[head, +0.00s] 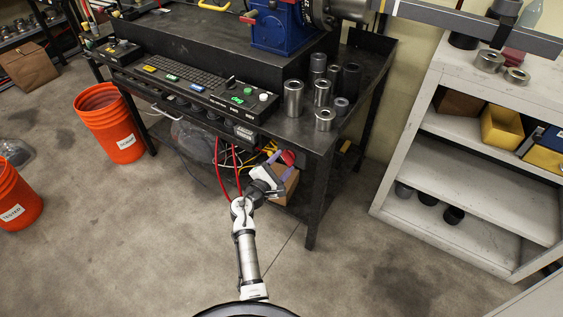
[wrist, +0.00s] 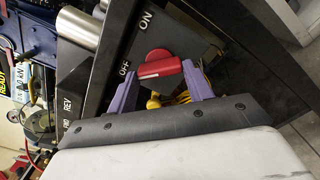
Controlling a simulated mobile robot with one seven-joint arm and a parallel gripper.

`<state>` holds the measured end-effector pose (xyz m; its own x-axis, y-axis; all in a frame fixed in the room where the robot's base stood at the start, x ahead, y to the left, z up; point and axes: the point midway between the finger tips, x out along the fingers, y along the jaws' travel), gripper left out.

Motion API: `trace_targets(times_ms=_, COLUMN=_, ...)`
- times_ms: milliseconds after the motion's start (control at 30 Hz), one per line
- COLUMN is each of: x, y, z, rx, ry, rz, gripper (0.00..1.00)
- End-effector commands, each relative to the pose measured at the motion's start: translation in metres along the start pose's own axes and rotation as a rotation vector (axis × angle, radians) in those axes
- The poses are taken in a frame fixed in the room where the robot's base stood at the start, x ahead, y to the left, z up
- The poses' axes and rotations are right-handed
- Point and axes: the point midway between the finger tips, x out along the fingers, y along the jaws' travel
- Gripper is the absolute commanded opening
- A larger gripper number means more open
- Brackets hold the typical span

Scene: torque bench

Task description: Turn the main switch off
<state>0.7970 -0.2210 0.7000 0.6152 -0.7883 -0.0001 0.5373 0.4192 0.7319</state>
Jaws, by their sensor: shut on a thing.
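The main switch (wrist: 158,66) is a red rotary knob with a bar handle on a dark plate (wrist: 190,40) in the wrist view. The plate is lettered ON above the knob and OFF at its left. The handle lies nearly level in the picture, its left end beside the OFF lettering. My gripper (wrist: 161,75) has its purple fingers at the two ends of the handle and is shut on it. In the head view the red switch (head: 288,157) shows partly behind my gripper (head: 273,160), under the bench's front edge.
The black workbench (head: 318,136) carries a control panel (head: 185,84) and several metal sockets (head: 293,98). Red and yellow cables hang below it near my gripper. A bench leg (head: 315,205) stands right of my arm. Orange buckets (head: 108,122) and a grey shelf (head: 470,201) flank open floor.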

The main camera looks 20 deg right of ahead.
Motion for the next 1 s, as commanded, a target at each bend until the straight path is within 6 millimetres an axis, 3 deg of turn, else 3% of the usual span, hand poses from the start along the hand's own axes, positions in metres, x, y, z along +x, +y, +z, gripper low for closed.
trace_targets(times_ms=633, x=-0.0007, y=-0.0012, z=-0.0010, rx=-0.055, ry=0.001, rz=-0.001, gripper=0.28)
trace_targets(times_ms=667, x=-0.0007, y=-0.0012, z=-0.0010, rx=-0.055, ry=0.001, rz=-0.001, gripper=0.52)
trace_targets(times_ms=800, x=-0.0005, y=-0.0009, z=-0.0008, rx=-0.054, ry=0.001, rz=-0.001, gripper=0.71)
trace_targets(times_ms=1000, x=-0.0003, y=-0.0005, z=-0.0004, rx=-0.052, ry=0.000, rz=0.000, gripper=0.73)
